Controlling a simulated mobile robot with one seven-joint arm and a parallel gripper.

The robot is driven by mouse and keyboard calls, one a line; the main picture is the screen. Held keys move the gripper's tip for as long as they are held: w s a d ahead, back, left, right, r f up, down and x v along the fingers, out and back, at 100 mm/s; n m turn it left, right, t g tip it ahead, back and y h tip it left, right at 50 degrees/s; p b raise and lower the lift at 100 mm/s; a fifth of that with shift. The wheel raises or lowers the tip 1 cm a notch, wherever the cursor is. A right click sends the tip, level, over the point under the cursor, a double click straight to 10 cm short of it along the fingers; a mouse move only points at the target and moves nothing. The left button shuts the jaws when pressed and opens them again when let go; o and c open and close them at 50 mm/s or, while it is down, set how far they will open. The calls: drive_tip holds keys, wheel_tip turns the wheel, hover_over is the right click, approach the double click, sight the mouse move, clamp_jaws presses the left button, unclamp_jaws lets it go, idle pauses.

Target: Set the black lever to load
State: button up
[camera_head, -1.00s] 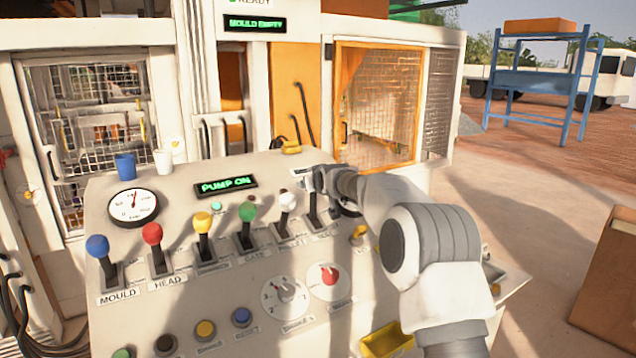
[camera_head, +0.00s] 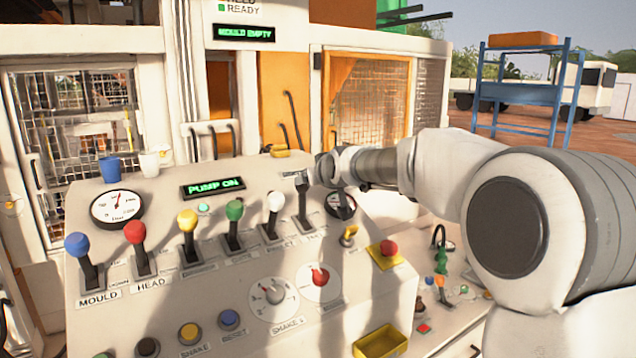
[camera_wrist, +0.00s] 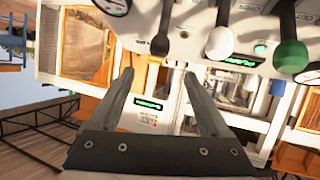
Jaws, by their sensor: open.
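The black lever (camera_head: 303,207) is last in the row on the sloped control panel, right of the white-knobbed lever (camera_head: 275,208). Its shaft stands roughly upright, and my gripper hides its top in the head view. The label at its base is too small to read. My gripper (camera_head: 298,177) is at the lever's top, coming from the right. In the wrist view my gripper (camera_wrist: 157,74) is open, with its two fingers apart. The dark knob of the black lever (camera_wrist: 156,42) shows just beyond the fingertips, roughly between them. I cannot tell whether they touch.
Blue, red, yellow and green levers (camera_head: 234,218) stand to the left. A red button (camera_head: 388,248) and yellow tray (camera_head: 381,342) are at right. The display (camera_head: 213,187) reads PUMP ON; another (camera_head: 244,32) reads MOULD EMPTY.

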drive_tip(key=shift+v, duration=1.35)
drive_tip(key=s+d+f+m+g+h, duration=0.1)
drive_tip(key=s+d+f, duration=0.4)
drive_tip(key=s, duration=0.9)
drive_tip(key=s+d+f+m+g+h, duration=0.1)
drive_tip(key=s+d+f+g, duration=0.3)
drive_tip(key=s, duration=1)
drive_tip(key=s+d+f+m+g+h, duration=0.2)
drive_tip(key=s+d+f, duration=0.3)
drive_tip(key=s, duration=0.9)
drive_tip(key=shift+s+d+f+m+g, duration=0.3)
drive_tip(key=shift+s+d+f, duration=0.05)
drive_tip(key=shift+d, duration=0.25)
